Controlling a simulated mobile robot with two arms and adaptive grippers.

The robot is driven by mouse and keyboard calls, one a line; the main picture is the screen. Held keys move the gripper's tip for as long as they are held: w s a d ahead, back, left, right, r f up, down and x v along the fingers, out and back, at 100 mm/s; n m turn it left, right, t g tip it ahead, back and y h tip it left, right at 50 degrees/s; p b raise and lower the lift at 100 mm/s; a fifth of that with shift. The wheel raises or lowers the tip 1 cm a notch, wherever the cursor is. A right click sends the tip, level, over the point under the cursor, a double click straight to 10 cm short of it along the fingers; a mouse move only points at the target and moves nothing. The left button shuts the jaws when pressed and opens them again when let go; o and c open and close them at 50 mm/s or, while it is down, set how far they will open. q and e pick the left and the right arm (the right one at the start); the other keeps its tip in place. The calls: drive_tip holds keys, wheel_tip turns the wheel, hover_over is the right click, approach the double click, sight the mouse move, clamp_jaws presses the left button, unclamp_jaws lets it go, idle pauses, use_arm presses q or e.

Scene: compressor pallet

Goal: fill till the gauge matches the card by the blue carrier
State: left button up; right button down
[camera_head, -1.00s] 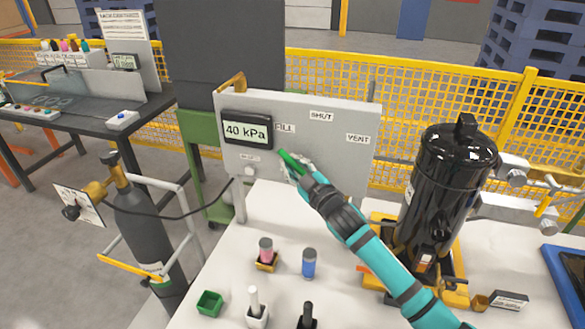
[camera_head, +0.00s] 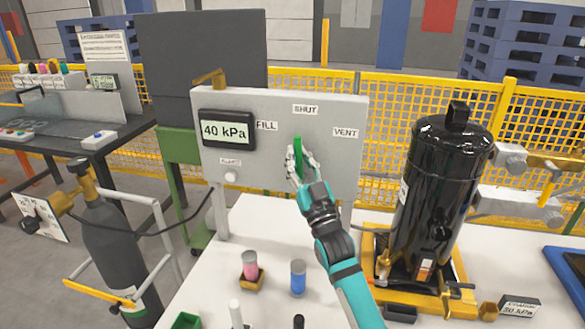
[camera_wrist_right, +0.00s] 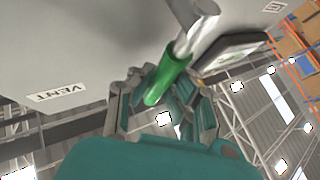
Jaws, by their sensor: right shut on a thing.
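The gauge (camera_head: 227,129) on the grey panel (camera_head: 264,98) reads 40 kPa. The green valve handle (camera_head: 298,155) stands upright, pointing toward the SHUT label (camera_head: 305,109), between FILL (camera_head: 267,126) and VENT (camera_head: 345,132). My right gripper (camera_head: 300,172) is shut on the handle's lower part; the green handle (camera_wrist_right: 168,80) also shows between its fingers in the right wrist view. A small card (camera_head: 520,307) stands near the blue carrier (camera_head: 568,272) at the right edge; its figure is small, apparently 30 or 50 kPa. My left gripper is out of view.
A black compressor (camera_head: 440,190) stands on a yellow base right of my arm. A gas cylinder (camera_head: 112,245) with a hose stands at left.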

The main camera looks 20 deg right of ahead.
drive_tip(key=shift+s+d+f+m+h+b, duration=0.1)
drive_tip(key=shift+d+m+h+b, duration=0.1)
drive_tip(key=shift+m+h+b, duration=0.3)
drive_tip(key=c, duration=1.2)
unclamp_jaws()
drive_tip(key=shift+c, duration=0.2)
drive_tip(key=v, duration=1.2)
drive_tip(key=shift+f, duration=0.1)
